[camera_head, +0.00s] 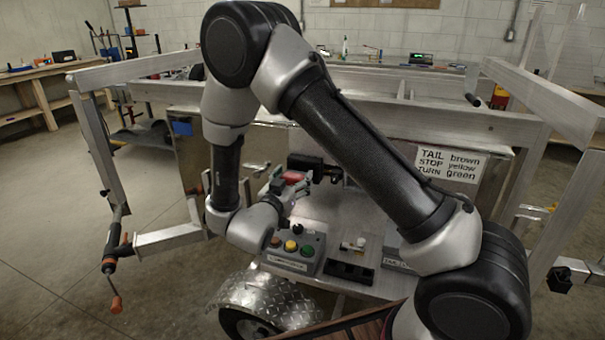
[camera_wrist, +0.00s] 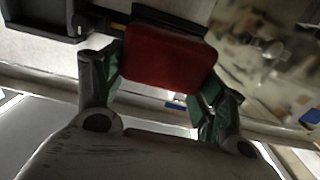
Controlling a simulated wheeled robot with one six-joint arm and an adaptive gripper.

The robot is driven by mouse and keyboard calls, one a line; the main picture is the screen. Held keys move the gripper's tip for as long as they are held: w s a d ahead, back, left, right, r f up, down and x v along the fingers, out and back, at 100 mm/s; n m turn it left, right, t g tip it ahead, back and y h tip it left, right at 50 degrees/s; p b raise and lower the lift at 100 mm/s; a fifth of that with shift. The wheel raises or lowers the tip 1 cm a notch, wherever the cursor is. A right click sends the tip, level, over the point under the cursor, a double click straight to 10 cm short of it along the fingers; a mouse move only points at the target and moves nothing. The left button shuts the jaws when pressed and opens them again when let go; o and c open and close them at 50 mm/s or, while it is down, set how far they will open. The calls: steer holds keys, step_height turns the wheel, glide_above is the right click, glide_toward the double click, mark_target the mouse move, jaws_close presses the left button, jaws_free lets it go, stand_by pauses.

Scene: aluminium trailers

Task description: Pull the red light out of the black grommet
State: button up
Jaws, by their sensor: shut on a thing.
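The red light (camera_head: 293,177) is a small red block at my gripper (camera_head: 281,188), above the grey metal surface in the middle of the head view. In the wrist view the red light (camera_wrist: 168,58) sits between the green-padded fingers of my gripper (camera_wrist: 167,75), which is shut on it. A black edge (camera_wrist: 165,17) shows directly behind the light; I cannot tell whether it is the grommet or the light's own back. A black housing (camera_head: 322,170) stands just behind the light. Whether the light still sits in a grommet is hidden.
A box with coloured buttons (camera_head: 296,250) and a black tray (camera_head: 350,272) stand on the metal surface below my gripper. A sign (camera_head: 449,163) lists wire colours at the right. Aluminium trailer rails (camera_head: 400,116) surround the work area. A diamond-plate fender (camera_head: 268,298) is in front.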

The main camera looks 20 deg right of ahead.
steer(key=shift+v, duration=2.35)
